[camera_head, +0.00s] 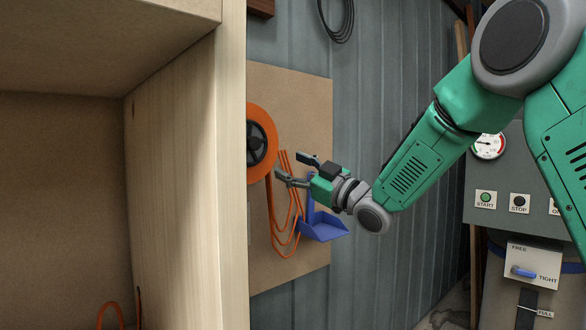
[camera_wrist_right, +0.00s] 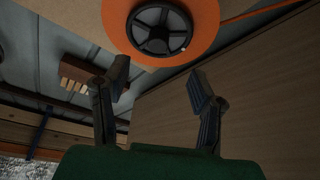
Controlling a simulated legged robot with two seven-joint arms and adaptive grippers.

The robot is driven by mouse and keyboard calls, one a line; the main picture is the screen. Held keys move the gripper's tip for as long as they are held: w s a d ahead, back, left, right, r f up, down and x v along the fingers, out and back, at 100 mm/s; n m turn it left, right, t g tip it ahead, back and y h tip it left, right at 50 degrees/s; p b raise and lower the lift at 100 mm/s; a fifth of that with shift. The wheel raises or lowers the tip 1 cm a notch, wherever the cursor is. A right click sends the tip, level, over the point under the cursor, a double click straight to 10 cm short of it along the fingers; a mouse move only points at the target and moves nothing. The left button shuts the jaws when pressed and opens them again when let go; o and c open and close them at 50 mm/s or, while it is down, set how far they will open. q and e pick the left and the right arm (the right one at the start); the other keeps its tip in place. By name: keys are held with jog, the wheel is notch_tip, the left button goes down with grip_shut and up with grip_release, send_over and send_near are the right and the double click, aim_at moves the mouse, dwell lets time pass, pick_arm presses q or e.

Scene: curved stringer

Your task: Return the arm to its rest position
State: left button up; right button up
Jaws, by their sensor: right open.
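My right arm reaches in from the right in the head view, in front of the corrugated wall. My right gripper (camera_head: 292,169) is open and nothing shows between its fingers. It points left toward an orange reel (camera_head: 262,130) with a black hub on a brown board. In the right wrist view the open fingers (camera_wrist_right: 158,92) stand apart, with the reel (camera_wrist_right: 190,14) beyond them at the top. I cannot tell from these frames how far the fingertips are from the reel. My left gripper is not in view.
A wooden cabinet (camera_head: 232,200) fills the left side. Orange cord (camera_head: 272,215) hangs from the reel near a blue dustpan (camera_head: 322,228). A grey control panel (camera_head: 510,165) with a gauge and buttons stands at right. A brush (camera_wrist_right: 85,78) shows in the wrist view.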

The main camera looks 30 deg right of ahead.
jog(key=shift+s, duration=0.1)
dwell(0.4)
jog(key=a+f+m+g+h, duration=0.2)
jog(key=f, duration=0.9)
jog(key=a+f+m+g+h, duration=0.1)
jog(key=a+f+m+g, duration=0.1)
jog(key=f, duration=0.9)
jog(key=s+a+f+m+g+h, duration=0.1)
jog(key=s+a+f+g, duration=0.2)
jog(key=f, duration=0.7)
jog(key=s+f+m+g+h, duration=0.15)
jog(key=s+f, duration=0.35)
jog(key=f, duration=0.5)
jog(key=s+a+f+m+g, duration=0.25)
jog(key=s+f+g, duration=0.45)
jog(key=s+f, duration=0.9)
jog(key=s+a+f+g, duration=0.1)
jog(key=s+f+g, duration=0.1)
jog(key=s, duration=0.6)
jog(key=s+f+g+h, duration=0.1)
jog(key=s+g, duration=0.1)
jog(key=s, duration=0.7)
jog(key=shift+s+a+f, duration=0.15)
jog(key=shift+a+f, duration=0.2)
jog(key=shift+a, duration=0.05)
jog(key=shift+g+h, duration=0.25)
